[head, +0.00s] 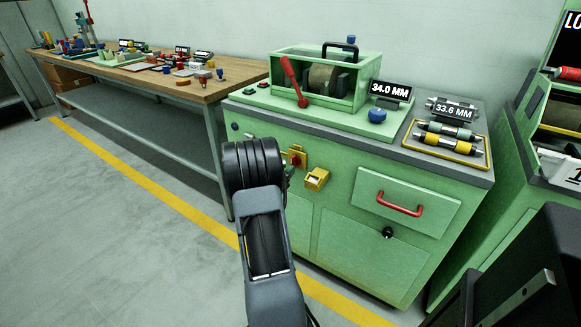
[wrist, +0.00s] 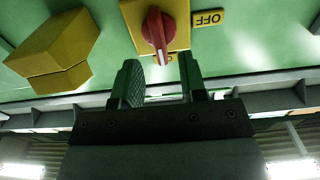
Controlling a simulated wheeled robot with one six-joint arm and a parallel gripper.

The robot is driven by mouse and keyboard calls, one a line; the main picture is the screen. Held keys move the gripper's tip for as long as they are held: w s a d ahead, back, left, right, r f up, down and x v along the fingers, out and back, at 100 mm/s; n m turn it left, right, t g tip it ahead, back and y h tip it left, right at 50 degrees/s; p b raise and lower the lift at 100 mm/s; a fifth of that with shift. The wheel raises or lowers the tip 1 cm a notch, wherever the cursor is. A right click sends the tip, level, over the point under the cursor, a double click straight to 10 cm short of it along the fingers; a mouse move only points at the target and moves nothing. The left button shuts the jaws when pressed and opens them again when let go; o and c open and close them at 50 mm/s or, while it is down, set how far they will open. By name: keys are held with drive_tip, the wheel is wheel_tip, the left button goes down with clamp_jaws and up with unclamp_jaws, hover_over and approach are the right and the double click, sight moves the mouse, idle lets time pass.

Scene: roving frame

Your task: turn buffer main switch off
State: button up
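The main switch is a red rotary knob (wrist: 154,27) on a yellow plate (wrist: 181,40), upside down in the wrist view. Its white pointer line aims at a partly hidden label at the plate's lower edge, away from the OFF label (wrist: 208,18) on the right. In the head view the switch (head: 296,158) sits on the green cabinet front, just beyond my arm. My gripper (wrist: 162,75) is open, its two fingers apart, with the knob's lower end near the gap between the fingertips. I cannot tell whether they touch it. In the head view my arm mostly hides the gripper.
A yellow box (wrist: 55,48) juts out beside the switch; it also shows in the head view (head: 317,179). A red drawer handle (head: 400,204) and a black knob (head: 388,233) are further right. A wooden workbench (head: 228,80) stands at left. The floor at left is clear.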

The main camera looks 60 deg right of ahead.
sight(291, 163)
drive_tip(key=shift+d, duration=1.9)
drive_tip(key=shift+c, duration=0.4)
clamp_jaws()
